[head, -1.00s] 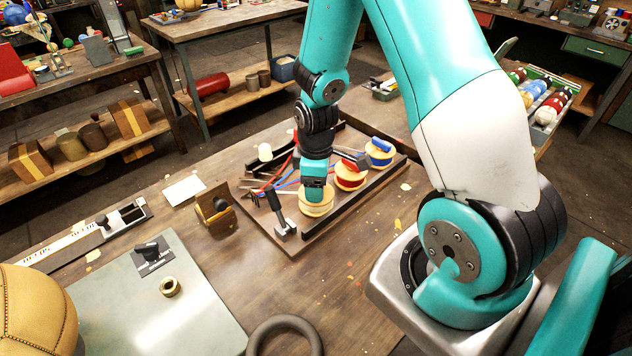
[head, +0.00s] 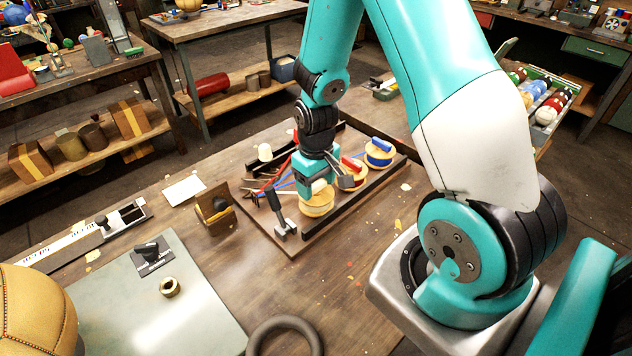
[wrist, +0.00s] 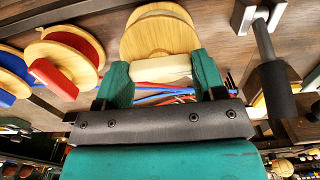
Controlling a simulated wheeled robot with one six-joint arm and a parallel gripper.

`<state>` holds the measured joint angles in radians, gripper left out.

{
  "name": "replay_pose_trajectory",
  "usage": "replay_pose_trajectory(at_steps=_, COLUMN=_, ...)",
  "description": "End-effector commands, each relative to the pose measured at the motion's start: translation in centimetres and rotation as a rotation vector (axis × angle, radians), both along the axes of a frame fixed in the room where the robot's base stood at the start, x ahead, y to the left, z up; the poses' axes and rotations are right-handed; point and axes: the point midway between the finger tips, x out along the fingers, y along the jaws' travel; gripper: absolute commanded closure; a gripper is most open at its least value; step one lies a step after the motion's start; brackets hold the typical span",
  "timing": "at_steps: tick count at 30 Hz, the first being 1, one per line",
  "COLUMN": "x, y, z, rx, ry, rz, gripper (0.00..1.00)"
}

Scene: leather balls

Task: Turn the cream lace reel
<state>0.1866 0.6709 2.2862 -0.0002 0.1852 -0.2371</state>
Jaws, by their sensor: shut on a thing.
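The cream lace reel (head: 316,205) is a round wooden-flanged reel on the board near its front edge. Its wooden face also shows in the wrist view (wrist: 158,38). My gripper (head: 318,186) is above the reel, shut on the reel's cream grip block (wrist: 161,67), with one teal finger on each side. The gripper hides part of the reel's top in the head view. A red reel (head: 352,172) and a blue reel (head: 379,153) stand in line behind it, each with a coloured grip block on top.
A lever with a dark handle (head: 273,200) stands on the board just left of the reel. A dark rail (head: 365,190) runs along the right of the reels. Red and blue laces lie behind. The table in front is mostly clear, with a dark ring (head: 284,338).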

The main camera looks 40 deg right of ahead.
Motion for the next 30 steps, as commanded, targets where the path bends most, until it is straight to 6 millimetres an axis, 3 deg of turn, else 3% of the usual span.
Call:
replay_pose_trajectory(at_steps=15, x=0.1, y=-0.04, z=0.1, rx=-0.002, ry=-0.003, rz=-0.017, gripper=0.6)
replay_pose_trajectory(at_steps=16, x=0.1, y=-0.04, z=0.1, rx=-0.002, ry=-0.003, rz=-0.017, gripper=0.29)
replay_pose_trajectory(at_steps=18, x=0.09, y=-0.05, z=0.09, rx=-0.001, ry=-0.003, rz=-0.017, gripper=0.13)
replay_pose_trajectory(at_steps=30, x=0.08, y=-0.03, z=0.65, rx=-0.001, ry=-0.002, rz=-0.016, gripper=0.11)
